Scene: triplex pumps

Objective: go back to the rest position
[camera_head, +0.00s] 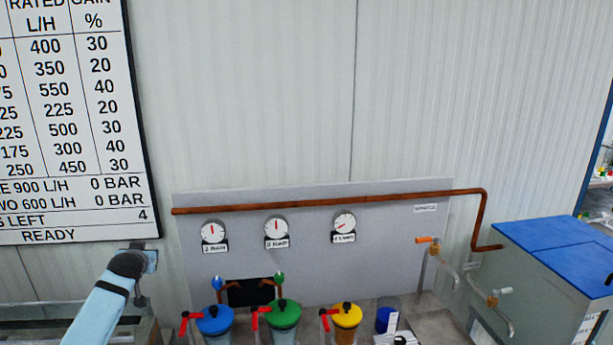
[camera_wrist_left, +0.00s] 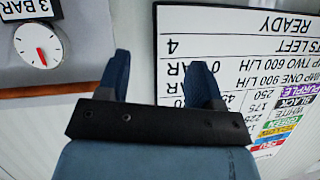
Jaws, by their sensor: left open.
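My left arm (camera_head: 100,310) comes up from the bottom left in the head view, in front of the wall and below the big sign. Its end stands left of the gauge panel, apart from the pumps. In the left wrist view my left gripper (camera_wrist_left: 162,72) is open, with its two blue fingers apart and nothing between them. My right gripper is not in view.
The grey panel (camera_head: 385,215) carries a copper pipe (camera_head: 330,202) and three gauges. Blue (camera_head: 215,320), green (camera_head: 283,312) and yellow (camera_head: 347,315) pump tops with red levers stand below. A blue-lidded tank (camera_head: 560,245) is at right. The sign (camera_head: 75,190) hangs at left.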

